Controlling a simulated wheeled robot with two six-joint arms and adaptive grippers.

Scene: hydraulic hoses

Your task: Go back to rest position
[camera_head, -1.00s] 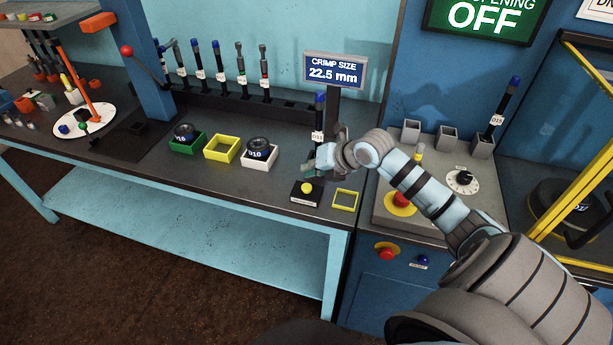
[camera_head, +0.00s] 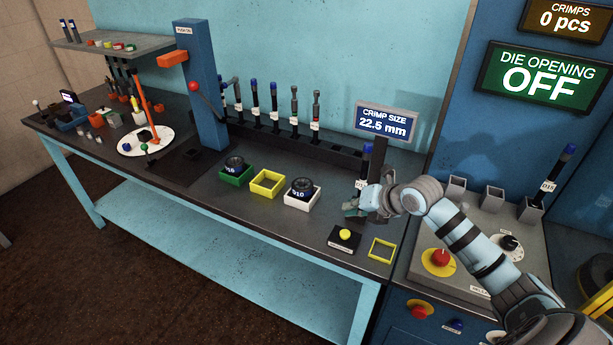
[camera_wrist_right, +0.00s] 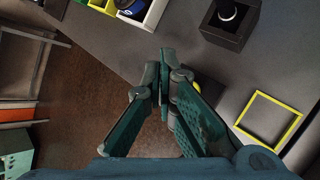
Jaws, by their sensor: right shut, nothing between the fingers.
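My right gripper (camera_head: 354,208) is over the bench near its front edge, between the white tray and the yellow-button box. It is shut and empty; its closed fingers also show in the right wrist view (camera_wrist_right: 165,65). Behind it a labelled hose with a blue end (camera_head: 365,162) stands upright, partly hidden by the gripper. My left gripper is in neither current view.
The yellow-button box (camera_head: 344,238) and a yellow square frame (camera_head: 382,250) lie close by. Green (camera_head: 236,175), yellow (camera_head: 267,184) and white (camera_head: 302,197) trays stand to the left. The crimp-size display (camera_head: 386,122) is behind. The control panel (camera_head: 470,250) lies under my right arm.

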